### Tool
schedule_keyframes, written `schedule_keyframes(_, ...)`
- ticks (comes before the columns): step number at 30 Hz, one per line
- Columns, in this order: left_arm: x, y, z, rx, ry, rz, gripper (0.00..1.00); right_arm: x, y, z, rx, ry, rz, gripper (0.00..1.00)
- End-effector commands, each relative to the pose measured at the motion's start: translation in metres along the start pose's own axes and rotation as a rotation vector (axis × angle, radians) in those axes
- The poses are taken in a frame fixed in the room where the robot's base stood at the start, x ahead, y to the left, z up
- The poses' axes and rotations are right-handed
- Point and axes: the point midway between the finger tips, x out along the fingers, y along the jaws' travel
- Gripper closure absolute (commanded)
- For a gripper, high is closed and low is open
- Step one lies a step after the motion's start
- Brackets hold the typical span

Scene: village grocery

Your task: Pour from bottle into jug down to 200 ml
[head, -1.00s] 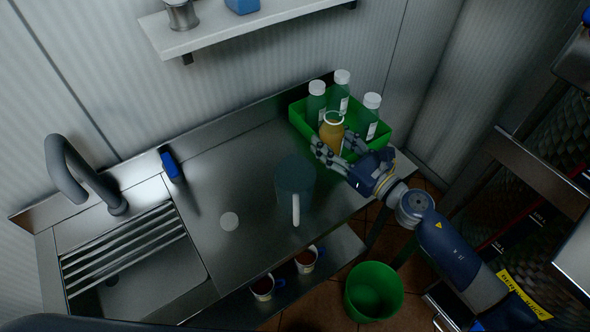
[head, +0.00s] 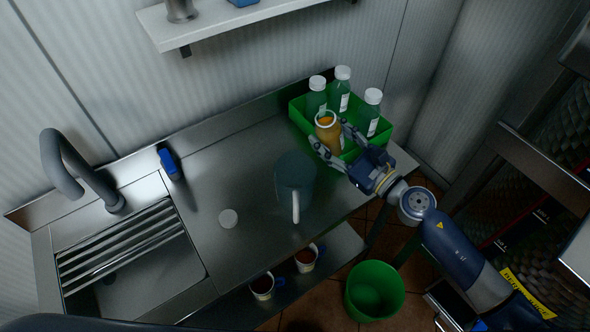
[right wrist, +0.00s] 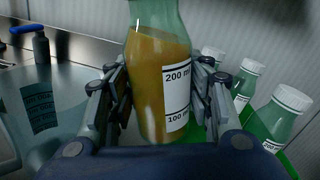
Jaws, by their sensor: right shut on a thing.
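The bottle (head: 329,134) is open at the top and holds orange-brown liquid. In the right wrist view the bottle (right wrist: 157,75) has a white label with 200 ml and 100 ml marks, and the liquid stands above the 200 mark. My right gripper (head: 334,147) is shut on the bottle, with fingers on both sides of it. The bottle is nearly upright, slightly tilted. The blue-grey jug (head: 294,172) stands on the steel counter to the left, its pale handle toward the front. Its inside is too dark to read. My left gripper is out of view.
A green crate (head: 296,118) with several white-capped bottles (head: 371,112) stands at the counter's back right. A sink (head: 130,262) and tap are at left. Two mugs (head: 262,287) sit on the lower shelf; a green bin (head: 374,290) is on the floor.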

Motion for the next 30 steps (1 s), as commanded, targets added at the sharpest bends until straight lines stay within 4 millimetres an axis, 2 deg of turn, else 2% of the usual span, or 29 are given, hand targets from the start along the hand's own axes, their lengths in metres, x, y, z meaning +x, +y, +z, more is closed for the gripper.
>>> schedule_keyframes(8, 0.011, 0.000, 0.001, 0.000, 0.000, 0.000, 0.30, 0.000, 0.004, 0.002, -0.180, -0.015, -0.003, 0.92)
schedule_keyframes(15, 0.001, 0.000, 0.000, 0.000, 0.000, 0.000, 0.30, 0.000, 0.004, 0.021, -0.335, -0.026, -0.003, 0.92)
schedule_keyframes(18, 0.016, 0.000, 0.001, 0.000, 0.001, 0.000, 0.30, 0.000, 0.005, 0.010, -0.400, -0.029, -0.003, 0.92)
schedule_keyframes(30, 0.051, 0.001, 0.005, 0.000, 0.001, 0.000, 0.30, 0.000, 0.004, -0.009, -0.612, -0.042, -0.004, 0.92)
